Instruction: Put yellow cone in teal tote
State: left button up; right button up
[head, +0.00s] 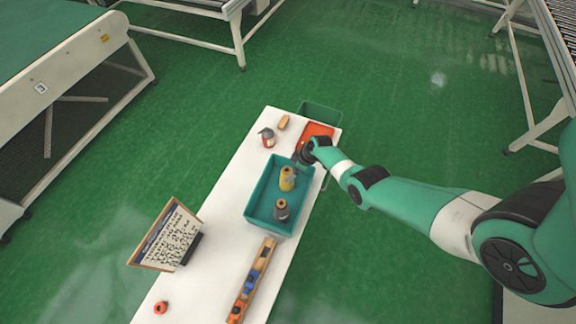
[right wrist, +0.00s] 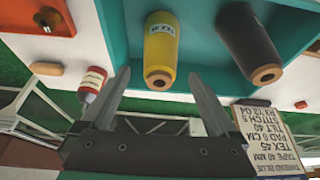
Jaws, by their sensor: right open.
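My right gripper (head: 298,158) is at the tote's far end, close to the yellow cone. In the right wrist view its fingers (right wrist: 158,76) are apart, with nothing held between them. My left gripper is not in view.
An orange tray (head: 318,131) and a green bin (head: 322,112) are at the table's far end. A red-and-grey bottle (head: 267,137) and a tan block (head: 283,122) stand nearby. A written board (head: 174,237), a wooden rack (head: 251,281) and a red spool (head: 161,307) are nearer.

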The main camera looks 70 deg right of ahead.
jog(key=p+v, duration=0.2)
jog(key=v, duration=0.1)
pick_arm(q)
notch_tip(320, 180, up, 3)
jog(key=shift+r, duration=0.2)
